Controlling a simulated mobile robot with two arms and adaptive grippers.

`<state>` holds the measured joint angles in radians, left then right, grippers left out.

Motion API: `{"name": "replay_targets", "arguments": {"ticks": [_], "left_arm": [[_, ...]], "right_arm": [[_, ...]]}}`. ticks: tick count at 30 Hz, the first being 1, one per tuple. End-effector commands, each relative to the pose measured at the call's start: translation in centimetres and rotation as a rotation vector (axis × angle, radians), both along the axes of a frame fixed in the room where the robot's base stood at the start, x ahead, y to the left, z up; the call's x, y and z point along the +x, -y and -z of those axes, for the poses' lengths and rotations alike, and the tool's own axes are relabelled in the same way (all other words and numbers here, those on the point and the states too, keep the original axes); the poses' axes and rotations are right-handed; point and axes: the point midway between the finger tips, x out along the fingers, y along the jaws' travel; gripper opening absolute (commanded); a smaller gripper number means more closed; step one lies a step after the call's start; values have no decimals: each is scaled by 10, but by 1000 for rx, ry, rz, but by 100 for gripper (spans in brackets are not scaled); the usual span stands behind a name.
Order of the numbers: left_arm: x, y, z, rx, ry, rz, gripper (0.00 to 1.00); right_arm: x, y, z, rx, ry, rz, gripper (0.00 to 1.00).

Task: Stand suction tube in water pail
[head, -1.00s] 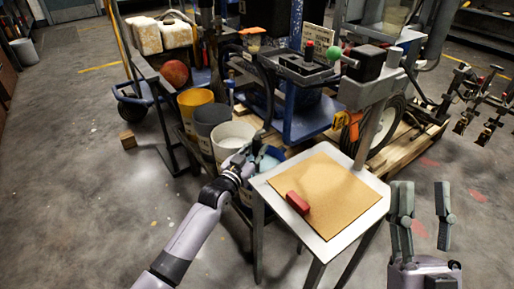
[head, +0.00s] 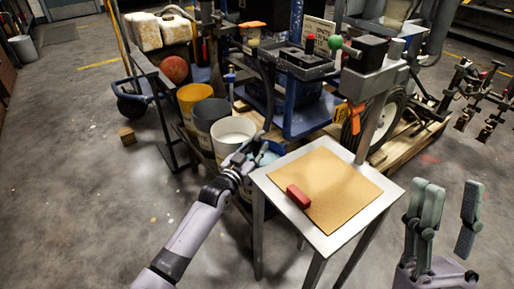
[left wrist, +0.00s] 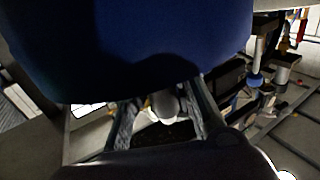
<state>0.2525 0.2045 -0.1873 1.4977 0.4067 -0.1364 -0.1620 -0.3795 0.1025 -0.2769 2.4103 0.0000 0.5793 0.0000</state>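A dark curved hose (head: 268,95), which looks like the suction tube, hangs from the machine beside the pails. Its lower end runs down toward my left gripper, and I cannot make out where it ends. A white pail (head: 232,128) stands behind the gripper, and a blue container (head: 270,153) is just to its right, partly hidden; I cannot tell which is the water pail. My left gripper (head: 246,160) is low beside them. In the left wrist view its fingers (left wrist: 165,120) stand either side of a pale rounded thing; a grip is unclear. My right gripper (head: 449,212) is open and empty.
A metal table (head: 262,182) with a tan sheet (head: 335,190) and a red block (head: 299,197) stands right of my left arm. A large blue surface (left wrist: 130,45) blocks much of the wrist view.

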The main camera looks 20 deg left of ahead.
Motion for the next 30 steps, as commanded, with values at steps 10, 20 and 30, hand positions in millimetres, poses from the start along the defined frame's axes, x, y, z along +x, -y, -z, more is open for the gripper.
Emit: {"name": "replay_targets", "arguments": {"ticks": [10, 20, 30], "left_arm": [[0, 0, 2, 1, -4, 0, 44], [-7, -1, 5, 1, -10, 0, 44], [-69, -13, 4, 3, -8, 0, 44]], "right_arm": [[0, 0, 0, 0, 0, 0, 40], [0, 0, 1, -1, -2, 0, 40], [0, 0, 0, -1, -2, 0, 40]]}}
